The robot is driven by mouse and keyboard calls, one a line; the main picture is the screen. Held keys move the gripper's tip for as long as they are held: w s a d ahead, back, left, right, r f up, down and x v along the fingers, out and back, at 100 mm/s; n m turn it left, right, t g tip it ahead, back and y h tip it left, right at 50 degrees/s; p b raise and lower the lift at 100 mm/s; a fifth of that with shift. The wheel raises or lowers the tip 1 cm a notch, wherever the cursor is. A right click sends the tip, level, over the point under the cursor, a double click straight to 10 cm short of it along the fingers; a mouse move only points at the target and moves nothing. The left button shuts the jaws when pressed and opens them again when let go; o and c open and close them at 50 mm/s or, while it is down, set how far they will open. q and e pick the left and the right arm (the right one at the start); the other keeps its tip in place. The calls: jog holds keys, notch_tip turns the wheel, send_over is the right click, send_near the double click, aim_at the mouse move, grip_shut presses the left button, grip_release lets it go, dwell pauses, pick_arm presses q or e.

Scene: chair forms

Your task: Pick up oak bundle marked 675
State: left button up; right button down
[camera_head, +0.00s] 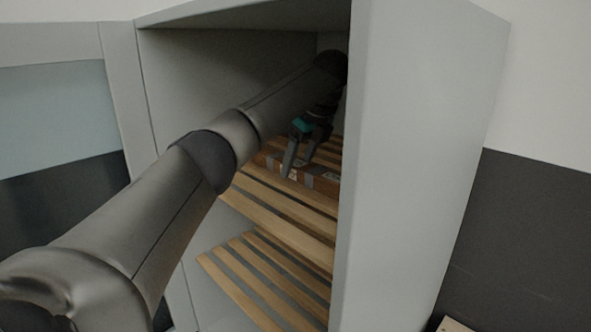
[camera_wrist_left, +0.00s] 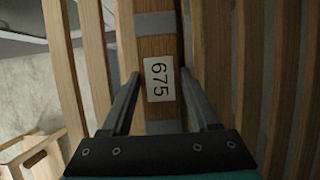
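The oak bundle (camera_wrist_left: 155,45) lies on a slatted shelf, with grey bands around it and a white label reading 675. It also shows in the head view (camera_head: 322,183), partly hidden by the cabinet's side panel. My left gripper (camera_head: 295,173) is inside the cabinet at the bundle. In the left wrist view my left gripper (camera_wrist_left: 162,85) is open, with one finger on each side of the bundle near the label. A gap shows between the fingers and the bundle. My right gripper is not in view.
The grey cabinet (camera_head: 420,150) has its door (camera_head: 60,45) open at the left. Its side panel stands close to the right of my left arm. A lower slatted shelf (camera_head: 250,285) is bare. A wooden crate-like piece (camera_wrist_left: 35,155) shows at lower left in the wrist view.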

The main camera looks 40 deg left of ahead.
pick_arm(q)
grip_shut()
jog(key=shift+r, duration=0.1)
dwell(0.5)
